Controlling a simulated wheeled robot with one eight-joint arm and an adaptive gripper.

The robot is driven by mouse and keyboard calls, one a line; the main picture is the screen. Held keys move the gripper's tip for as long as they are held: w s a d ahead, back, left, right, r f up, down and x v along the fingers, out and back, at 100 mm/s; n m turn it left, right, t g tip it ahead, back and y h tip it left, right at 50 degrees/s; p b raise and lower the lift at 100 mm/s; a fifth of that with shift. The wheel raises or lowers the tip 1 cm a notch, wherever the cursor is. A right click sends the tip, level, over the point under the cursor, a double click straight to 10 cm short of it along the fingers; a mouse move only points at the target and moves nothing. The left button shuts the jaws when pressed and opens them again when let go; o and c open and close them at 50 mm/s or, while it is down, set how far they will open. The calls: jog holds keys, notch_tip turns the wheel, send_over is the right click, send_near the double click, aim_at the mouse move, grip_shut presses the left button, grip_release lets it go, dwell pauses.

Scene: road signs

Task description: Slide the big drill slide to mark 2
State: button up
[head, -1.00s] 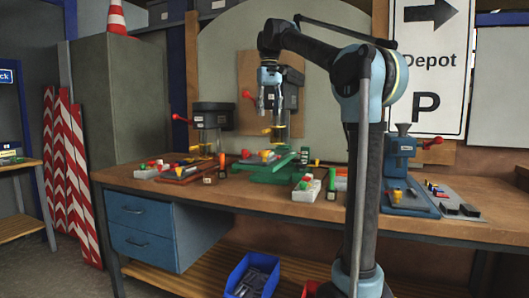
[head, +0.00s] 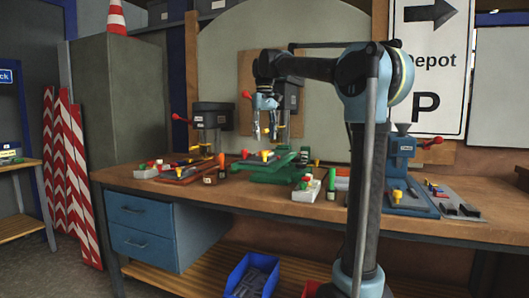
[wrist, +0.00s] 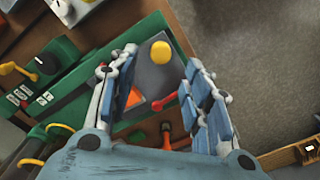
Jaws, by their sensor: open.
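The big drill (head: 288,92) stands at the back of the bench, partly hidden behind my gripper (head: 265,138). In front of it is a green slide assembly (head: 268,170) with yellow and red parts on top. My gripper is open and empty, pointing down above this green assembly. In the wrist view my gripper (wrist: 150,95) has its fingers spread over a grey plate (wrist: 150,62) with a yellow knob (wrist: 161,52), an orange triangle and a red lever. The green assembly (wrist: 80,80) runs to the left there, with small number labels too blurred to read surely.
A smaller drill (head: 212,118) with a red base (head: 190,175) stands to the left. A white block with coloured knobs (head: 307,190) is at the front right of the green assembly. A blue press (head: 400,155) stands further right. The front left bench top is bare.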

notch_tip(320, 180, down, 7)
jog(key=shift+r, duration=0.2)
dwell(0.3)
